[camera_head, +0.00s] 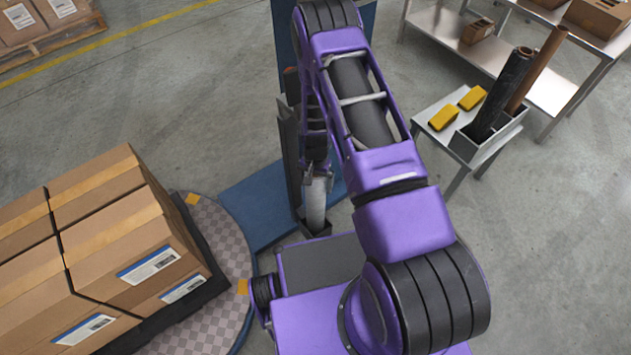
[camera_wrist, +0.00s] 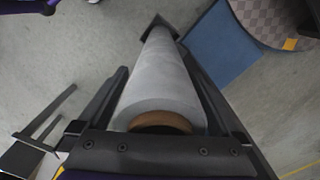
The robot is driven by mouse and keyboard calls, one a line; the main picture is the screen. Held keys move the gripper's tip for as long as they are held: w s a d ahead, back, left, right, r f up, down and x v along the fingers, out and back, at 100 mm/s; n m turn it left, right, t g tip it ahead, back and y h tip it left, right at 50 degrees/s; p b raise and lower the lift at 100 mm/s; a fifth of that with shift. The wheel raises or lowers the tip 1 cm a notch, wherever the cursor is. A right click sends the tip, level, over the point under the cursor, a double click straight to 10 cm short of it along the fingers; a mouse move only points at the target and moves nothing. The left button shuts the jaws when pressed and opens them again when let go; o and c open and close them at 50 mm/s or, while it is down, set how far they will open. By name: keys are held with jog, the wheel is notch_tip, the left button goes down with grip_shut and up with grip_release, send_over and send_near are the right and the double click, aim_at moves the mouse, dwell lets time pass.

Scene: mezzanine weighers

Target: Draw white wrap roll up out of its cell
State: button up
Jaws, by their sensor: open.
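The white wrap roll (camera_head: 316,205) stands upright with its foot at a dark holder (camera_head: 313,227) beside the blue mast (camera_head: 283,45). In the wrist view the roll (camera_wrist: 158,85) runs away from me, its brown core end (camera_wrist: 162,124) nearest. My gripper (camera_head: 317,180) is over the roll's upper part. In the wrist view my gripper (camera_wrist: 155,68) is open, with a dark finger along each side of the roll. I cannot tell whether either finger touches it. My arm hides part of the holder and the roll's top in the head view.
A turntable (camera_head: 215,230) carries stacked cartons (camera_head: 110,235) at left. At right, a small table (camera_head: 428,112) holds a grey bin (camera_head: 487,150) with a black roll (camera_head: 503,88) and brown roll (camera_head: 540,65), plus two yellow blocks (camera_head: 472,97). The floor between is clear.

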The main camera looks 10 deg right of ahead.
grip_shut()
jog(key=shift+r+p, duration=3.75)
jog(key=shift+r, duration=2.85)
jog(key=shift+w, duration=0.1)
